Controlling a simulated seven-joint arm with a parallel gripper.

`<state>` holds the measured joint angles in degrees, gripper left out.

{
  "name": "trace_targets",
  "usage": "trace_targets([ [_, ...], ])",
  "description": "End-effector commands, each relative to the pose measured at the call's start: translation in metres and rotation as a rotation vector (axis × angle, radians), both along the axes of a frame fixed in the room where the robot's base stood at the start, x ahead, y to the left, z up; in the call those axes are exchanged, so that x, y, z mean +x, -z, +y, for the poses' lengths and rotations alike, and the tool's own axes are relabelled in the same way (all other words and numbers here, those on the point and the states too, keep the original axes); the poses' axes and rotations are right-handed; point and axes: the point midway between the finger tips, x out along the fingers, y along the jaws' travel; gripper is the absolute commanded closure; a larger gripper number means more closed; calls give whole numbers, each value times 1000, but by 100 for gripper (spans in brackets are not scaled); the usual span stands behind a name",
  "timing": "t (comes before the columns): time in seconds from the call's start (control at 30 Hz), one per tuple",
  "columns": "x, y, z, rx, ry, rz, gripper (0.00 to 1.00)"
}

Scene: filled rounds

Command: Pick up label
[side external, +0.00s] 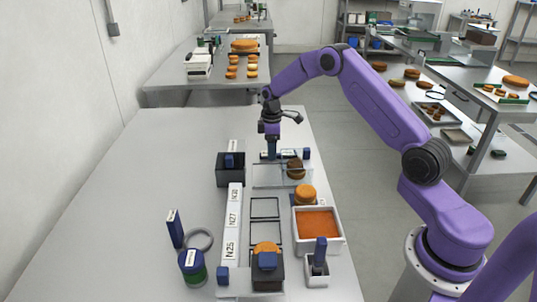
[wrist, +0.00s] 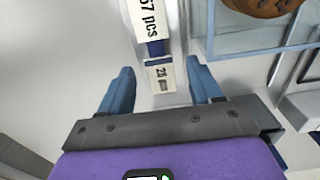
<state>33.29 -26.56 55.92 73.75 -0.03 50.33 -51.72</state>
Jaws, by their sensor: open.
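In the wrist view, a small white label reading "25 pcs" (wrist: 160,77) lies between my gripper's fingers, with a blue block (wrist: 155,48) beside it. Another white label that appears to read "57 pcs" (wrist: 148,18) lies farther up. My gripper (wrist: 157,76) is open, with one blue finger on each side of the nearer label and visible gaps. In the side view my gripper (side external: 271,155) points down at the far part of the table. The label there is too small to make out clearly.
A white strip (side external: 232,222) carries N25, N27 and N30 labels. A dark box (side external: 230,175), a white bin with orange filling (side external: 318,240) and a green jar (side external: 192,267) stand nearer. The table's left side is bare.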

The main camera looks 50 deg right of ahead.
Motion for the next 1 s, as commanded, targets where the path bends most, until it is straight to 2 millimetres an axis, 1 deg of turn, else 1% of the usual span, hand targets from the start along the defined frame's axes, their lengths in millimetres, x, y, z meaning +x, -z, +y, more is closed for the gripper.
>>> trace_targets([
  [0.5, 0, 4, 0, 1, 0, 1, 36],
  [0.53, 0, 4, 0, 1, 0, 1, 43],
  [0.57, 0, 4, 0, 1, 0, 1, 52],
  [0.6, 0, 4, 0, 1, 0, 1, 65],
  [0.63, 0, 4, 0, 1, 0, 1, 75],
  [0.67, 0, 4, 0, 1, 0, 1, 78],
  [1.0, 0, 3, 0, 0, 0, 0, 78],
])
